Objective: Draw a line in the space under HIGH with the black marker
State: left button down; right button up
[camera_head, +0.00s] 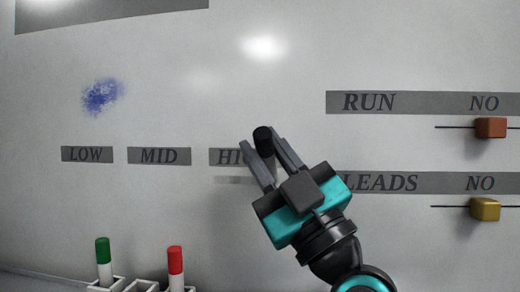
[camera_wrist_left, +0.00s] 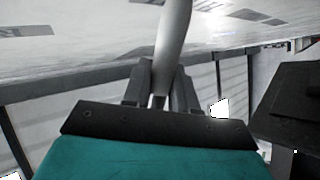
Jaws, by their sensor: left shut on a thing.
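My left gripper (camera_head: 259,143) is in front of the whiteboard and shut on the black marker (camera_head: 262,136). The marker's black end points toward the head camera. Its pale barrel (camera_wrist_left: 173,35) stands between the fingers in the left wrist view, reaching up toward the board. The HIGH label (camera_head: 226,157) is partly covered by the fingers; only "HI" reads. A faint grey band (camera_head: 232,180) shows on the board under HIGH. I cannot tell whether it is a shadow or whether the tip touches the board. My right gripper is in neither view.
The LOW (camera_head: 86,154) and MID (camera_head: 159,156) labels are left of HIGH. A blue smudge (camera_head: 101,96) is above LOW. A green marker (camera_head: 103,250) and a red marker (camera_head: 175,262) stand in holders below. An orange slider (camera_head: 490,128) and a yellow slider (camera_head: 484,209) are at right.

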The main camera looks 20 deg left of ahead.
pick_arm(q)
jog(key=shift+d, duration=0.1)
jog(key=shift+w+d+p, duration=0.15)
jog(key=shift+d+p, duration=0.2)
jog(key=shift+d, duration=0.3)
jog(key=shift+p, duration=0.5)
jog(key=shift+a, duration=0.1)
jog(key=shift+s+a+p, duration=0.2)
jog(key=shift+a+p, duration=0.2)
jog(key=shift+a, duration=0.25)
